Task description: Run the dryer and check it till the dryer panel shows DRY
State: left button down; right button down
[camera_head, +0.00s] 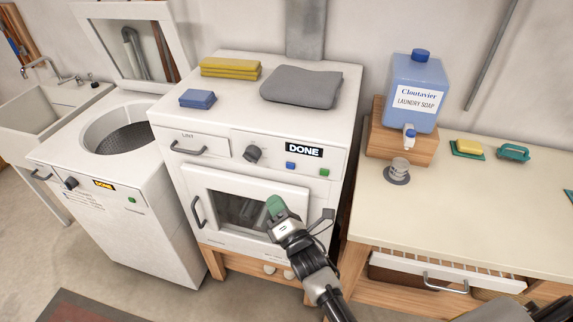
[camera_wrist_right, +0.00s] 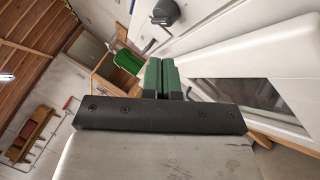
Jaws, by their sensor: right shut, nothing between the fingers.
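The white dryer (camera_head: 220,143) stands in the middle of the head view with its door (camera_head: 240,180) shut. Its panel display (camera_head: 304,150) reads DONE. A dark knob (camera_head: 253,153), a blue button (camera_head: 290,165) and a green button (camera_head: 324,172) sit on the panel, and a lint drawer (camera_head: 196,146) is at its left. My right gripper (camera_head: 275,207) is in front of the door's right part, below the buttons. Its green fingers (camera_wrist_right: 161,78) are shut together and empty in the right wrist view. My left gripper is not in view.
Folded yellow (camera_head: 230,68), blue (camera_head: 198,99) and grey (camera_head: 302,87) cloths lie on the dryer. A washer (camera_head: 110,190) with an open top, also showing DONE, stands left. A bench (camera_head: 450,215) at right holds a soap dispenser (camera_head: 415,95), a sponge and a brush.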

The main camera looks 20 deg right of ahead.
aim_at(290, 166)
jog(key=shift+w+d, duration=0.1)
dwell(0.3)
jog(key=w+d+b, duration=0.3)
jog(key=w+d, duration=0.1)
jog(key=w, duration=0.3)
jog(key=shift+d, duration=0.4)
jog(key=shift+w, duration=0.1)
dwell(1.7)
jog(key=shift+w+d+b, duration=0.25)
jog(key=shift+w+b, duration=0.05)
jog(key=shift+b, duration=0.05)
jog(key=shift+w+d+b, duration=0.2)
jog(key=shift+w+b, duration=0.1)
dwell(0.6)
jog(key=shift+r, duration=0.1)
jog(key=shift+s+a+p, duration=0.3)
jog(key=shift+s+a, duration=0.15)
jog(key=shift+s, duration=0.2)
